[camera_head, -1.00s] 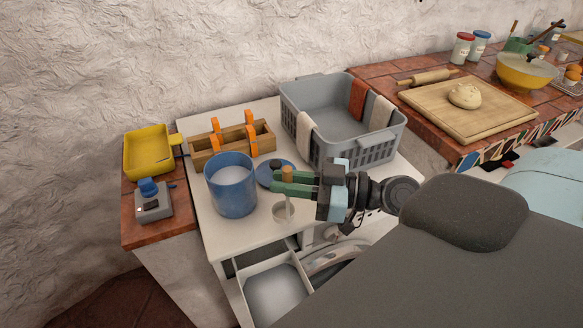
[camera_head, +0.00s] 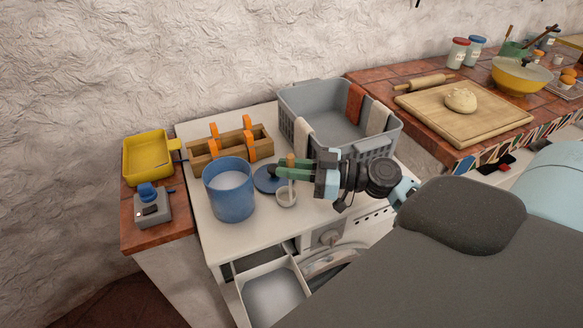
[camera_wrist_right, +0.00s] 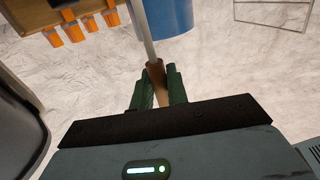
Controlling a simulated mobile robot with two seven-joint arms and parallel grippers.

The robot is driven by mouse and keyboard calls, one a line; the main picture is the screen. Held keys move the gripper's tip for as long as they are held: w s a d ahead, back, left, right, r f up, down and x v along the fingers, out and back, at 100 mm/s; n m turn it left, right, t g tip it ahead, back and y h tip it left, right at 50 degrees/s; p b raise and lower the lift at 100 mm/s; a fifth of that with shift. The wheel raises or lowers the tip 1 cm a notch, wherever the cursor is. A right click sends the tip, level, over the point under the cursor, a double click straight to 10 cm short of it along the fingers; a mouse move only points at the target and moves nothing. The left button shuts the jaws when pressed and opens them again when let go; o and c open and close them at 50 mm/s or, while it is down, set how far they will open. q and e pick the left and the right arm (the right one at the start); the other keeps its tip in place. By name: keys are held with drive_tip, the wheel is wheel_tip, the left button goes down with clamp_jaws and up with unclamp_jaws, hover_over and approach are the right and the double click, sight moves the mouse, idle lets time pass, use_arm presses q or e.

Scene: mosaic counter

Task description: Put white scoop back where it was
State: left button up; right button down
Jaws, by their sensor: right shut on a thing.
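My right gripper (camera_head: 283,170) is shut on the handle of the white scoop (camera_head: 287,197). The scoop hangs upright with its cup down, over the white top just right of the blue tub (camera_head: 230,190). I cannot tell whether the cup touches the surface. In the right wrist view, the green fingers pinch the scoop's brown handle (camera_wrist_right: 156,86), and its thin rod runs away from them. The tub is open and holds white powder. A round blue lid (camera_head: 264,180) lies behind the scoop, partly hidden by the gripper. My left gripper is not in view.
A wooden caddy with orange clips (camera_head: 205,154) stands behind the tub. A grey basket with cloths (camera_head: 292,93) stands behind the gripper. An open drawer (camera_head: 245,277) juts out below the front edge. A yellow tray (camera_head: 147,157) lies at left.

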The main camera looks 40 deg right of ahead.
drive_tip(key=shift+f, duration=0.15)
drive_tip(key=shift+f, duration=0.15)
drive_tip(key=c, duration=1.4)
unclamp_jaws()
